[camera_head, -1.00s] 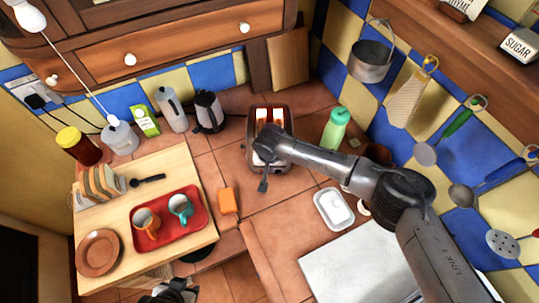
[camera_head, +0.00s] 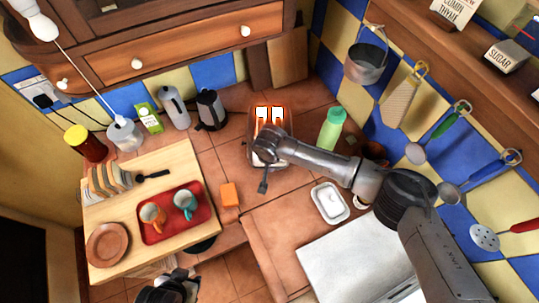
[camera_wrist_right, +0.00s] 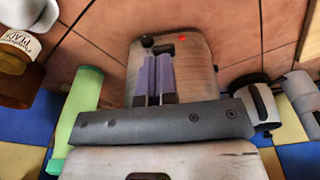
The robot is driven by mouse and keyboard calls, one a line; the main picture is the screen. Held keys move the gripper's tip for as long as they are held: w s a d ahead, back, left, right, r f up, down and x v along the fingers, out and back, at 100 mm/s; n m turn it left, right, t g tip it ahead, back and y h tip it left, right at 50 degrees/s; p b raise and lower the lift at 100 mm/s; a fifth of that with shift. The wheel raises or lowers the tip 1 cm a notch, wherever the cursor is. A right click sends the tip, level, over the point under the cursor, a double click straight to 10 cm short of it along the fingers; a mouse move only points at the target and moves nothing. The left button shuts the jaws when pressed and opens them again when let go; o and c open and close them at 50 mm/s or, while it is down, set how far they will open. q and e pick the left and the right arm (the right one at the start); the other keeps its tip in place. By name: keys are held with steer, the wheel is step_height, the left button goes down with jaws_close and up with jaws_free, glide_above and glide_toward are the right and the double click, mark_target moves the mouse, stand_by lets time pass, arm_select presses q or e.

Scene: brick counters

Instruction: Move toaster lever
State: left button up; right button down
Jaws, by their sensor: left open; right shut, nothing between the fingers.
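The toaster (camera_head: 284,125) stands on the tiled counter near the back, its two slots glowing orange around bread slices. My right arm reaches in from the right and covers its front. In the right wrist view, the toaster's front (camera_wrist_right: 195,62) has a lit red light, a black knob and a dark lever (camera_wrist_right: 163,48). My right gripper (camera_wrist_right: 157,58) is shut with nothing in it, its purple-grey fingertips right at the lever; whether they touch is unclear. My left gripper (camera_head: 172,290) is low at the bottom edge of the head view, open, empty and away from the toaster.
A green bottle (camera_head: 331,129) stands right of the toaster, a kettle (camera_head: 211,109) to its left. An orange sponge (camera_head: 230,195) and a white butter dish (camera_head: 329,203) lie in front. A wooden board (camera_head: 185,163) holds a red tray with mugs. Utensils hang at right.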

step_height(320, 180, up, 10)
steer(key=s, duration=0.1)
steer(key=shift+r, duration=0.25)
stand_by(0.6)
